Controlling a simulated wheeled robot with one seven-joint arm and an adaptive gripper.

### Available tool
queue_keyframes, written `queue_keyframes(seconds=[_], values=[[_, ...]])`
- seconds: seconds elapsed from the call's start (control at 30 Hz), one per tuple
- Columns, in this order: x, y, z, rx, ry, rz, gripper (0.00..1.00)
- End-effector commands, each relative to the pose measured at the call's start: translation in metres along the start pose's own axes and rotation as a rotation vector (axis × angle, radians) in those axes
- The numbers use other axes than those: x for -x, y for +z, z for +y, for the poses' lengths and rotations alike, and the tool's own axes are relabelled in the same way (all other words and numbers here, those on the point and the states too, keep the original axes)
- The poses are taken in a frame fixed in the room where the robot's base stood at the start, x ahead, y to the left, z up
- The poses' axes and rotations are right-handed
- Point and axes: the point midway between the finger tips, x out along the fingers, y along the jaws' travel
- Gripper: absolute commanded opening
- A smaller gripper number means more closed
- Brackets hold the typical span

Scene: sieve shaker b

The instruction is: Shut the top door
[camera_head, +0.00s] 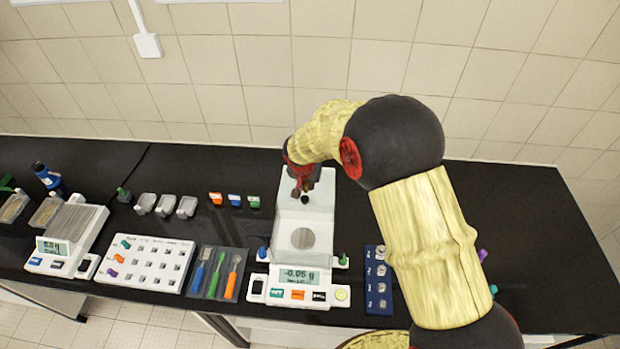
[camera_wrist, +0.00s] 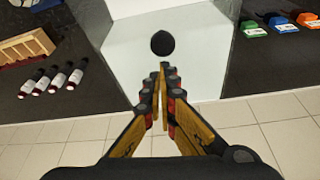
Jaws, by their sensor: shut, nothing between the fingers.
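The white balance (camera_head: 318,225) stands at the middle of the bench, with its round grey pan (camera_head: 302,238) visible from above and a display at its front. A white panel that looks like the top door (camera_wrist: 205,60) fills the middle of the wrist view, with a round black knob (camera_wrist: 163,43) on it. A small dark knob also shows in the head view (camera_head: 304,200). My gripper (camera_head: 299,188) is over the back part of the balance. In the wrist view its fingertips (camera_wrist: 163,68) are together and empty, just short of the knob in the picture; contact cannot be told.
Left of the balance are a tool tray (camera_head: 217,273), a white board with pegs (camera_head: 145,263) and a second scale (camera_head: 66,238). A blue weight holder (camera_head: 378,280) stands to its right. Small coloured boxes (camera_head: 235,200) sit behind left. The tiled wall is behind.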

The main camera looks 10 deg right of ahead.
Motion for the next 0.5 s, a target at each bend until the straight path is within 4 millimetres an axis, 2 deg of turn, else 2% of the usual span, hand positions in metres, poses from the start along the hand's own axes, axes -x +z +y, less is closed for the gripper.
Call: queue_keyframes(seconds=[0.5], values=[[0.0013, 0.0079, 0.0007, 0.0, -0.001, 0.0, 0.0]])
